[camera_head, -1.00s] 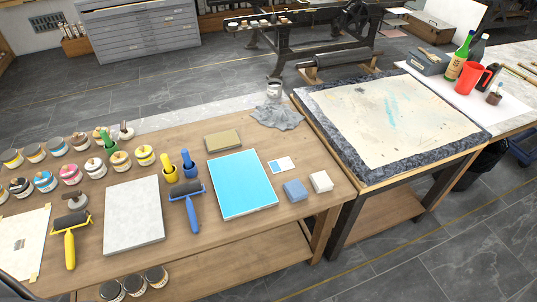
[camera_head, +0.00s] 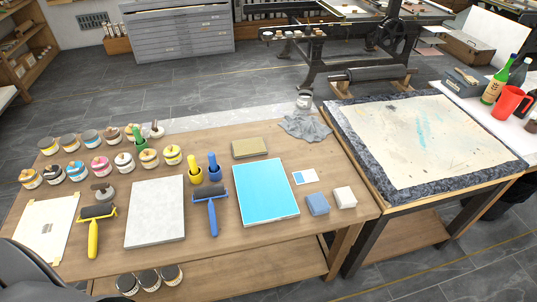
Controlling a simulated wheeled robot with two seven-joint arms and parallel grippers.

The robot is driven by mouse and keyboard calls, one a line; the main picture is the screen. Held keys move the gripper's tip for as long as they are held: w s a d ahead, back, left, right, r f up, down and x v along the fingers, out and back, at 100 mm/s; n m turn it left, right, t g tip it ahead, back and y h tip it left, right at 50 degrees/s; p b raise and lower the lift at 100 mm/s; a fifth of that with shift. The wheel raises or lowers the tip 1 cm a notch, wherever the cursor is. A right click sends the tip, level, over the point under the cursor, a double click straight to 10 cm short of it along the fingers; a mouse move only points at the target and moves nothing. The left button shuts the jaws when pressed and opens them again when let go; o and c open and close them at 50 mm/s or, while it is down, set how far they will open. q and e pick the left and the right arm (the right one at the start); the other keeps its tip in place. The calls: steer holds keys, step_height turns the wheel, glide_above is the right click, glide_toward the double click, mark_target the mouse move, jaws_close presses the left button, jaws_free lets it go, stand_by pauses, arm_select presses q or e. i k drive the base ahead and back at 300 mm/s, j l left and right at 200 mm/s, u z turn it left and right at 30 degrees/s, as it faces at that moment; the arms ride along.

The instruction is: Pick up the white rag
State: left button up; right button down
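A crumpled grey rag (camera_head: 306,127) lies at the back right corner of the wooden table (camera_head: 255,241), close to the seam with the press-bed table. It looks grey rather than plain white, and no other rag shows. A small can (camera_head: 304,100) stands just behind it. Neither of my grippers is in view.
Ink cans (camera_head: 100,166) stand in rows at the left. A yellow roller (camera_head: 95,228), blue roller (camera_head: 212,207), grey slab (camera_head: 155,211), cyan block (camera_head: 265,192) and tan box (camera_head: 250,148) lie between.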

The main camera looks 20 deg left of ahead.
mark_target(345, 198)
steer(key=k+j+u, duration=0.1)
steer(key=j, duration=0.2)
steer(key=k+j, duration=0.15)
steer(key=j, duration=0.15)
steer(key=k+j+u, duration=0.15)
steer(key=j, duration=0.5)
steer(key=k+u, duration=0.05)
